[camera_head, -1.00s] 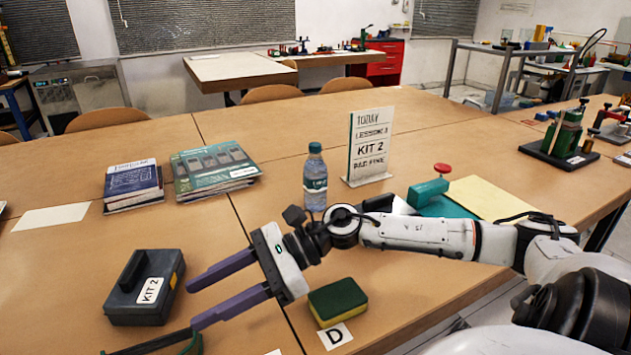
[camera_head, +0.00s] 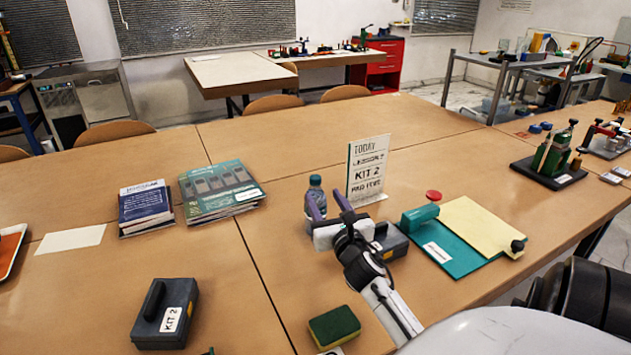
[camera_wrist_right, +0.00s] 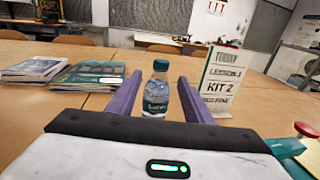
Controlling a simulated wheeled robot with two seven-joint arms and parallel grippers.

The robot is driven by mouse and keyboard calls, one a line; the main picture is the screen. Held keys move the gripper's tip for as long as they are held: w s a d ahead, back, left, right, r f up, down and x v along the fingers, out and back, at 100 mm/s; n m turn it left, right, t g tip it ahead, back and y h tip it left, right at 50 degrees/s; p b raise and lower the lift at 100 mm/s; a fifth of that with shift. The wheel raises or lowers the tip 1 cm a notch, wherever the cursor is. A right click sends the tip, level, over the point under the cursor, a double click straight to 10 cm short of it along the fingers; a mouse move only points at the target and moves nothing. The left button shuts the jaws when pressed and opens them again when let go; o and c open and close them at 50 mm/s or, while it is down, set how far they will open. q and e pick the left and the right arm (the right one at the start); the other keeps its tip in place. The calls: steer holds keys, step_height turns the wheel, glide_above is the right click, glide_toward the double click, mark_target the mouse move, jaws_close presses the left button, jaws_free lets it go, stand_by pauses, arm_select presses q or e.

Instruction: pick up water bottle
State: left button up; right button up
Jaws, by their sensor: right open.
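The water bottle (camera_head: 315,195) is clear with a dark teal cap and stands upright on the table, just left of the white sign. In the right wrist view the bottle (camera_wrist_right: 158,92) stands upright between the two purple fingers, with a gap on each side. My right gripper (camera_head: 329,207) is open and points away from me at the bottle, its fingers covering part of it in the head view. The fingers also show in the right wrist view (camera_wrist_right: 156,97). I cannot tell how deep the bottle sits between the fingertips. My left gripper is not in view.
The sign (camera_head: 367,170) stands close right of the bottle. Booklets (camera_head: 220,191) lie to the left. A dark case (camera_head: 388,242) and a teal clipboard (camera_head: 460,260) are at the right. Another case (camera_head: 165,314) and a sponge (camera_head: 334,327) are nearer.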

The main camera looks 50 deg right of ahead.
mark_target(317, 184)
steer(key=x, duration=0.9)
steer(key=shift+r, duration=0.1)
jaws_close()
steer(key=shift+r, duration=0.1)
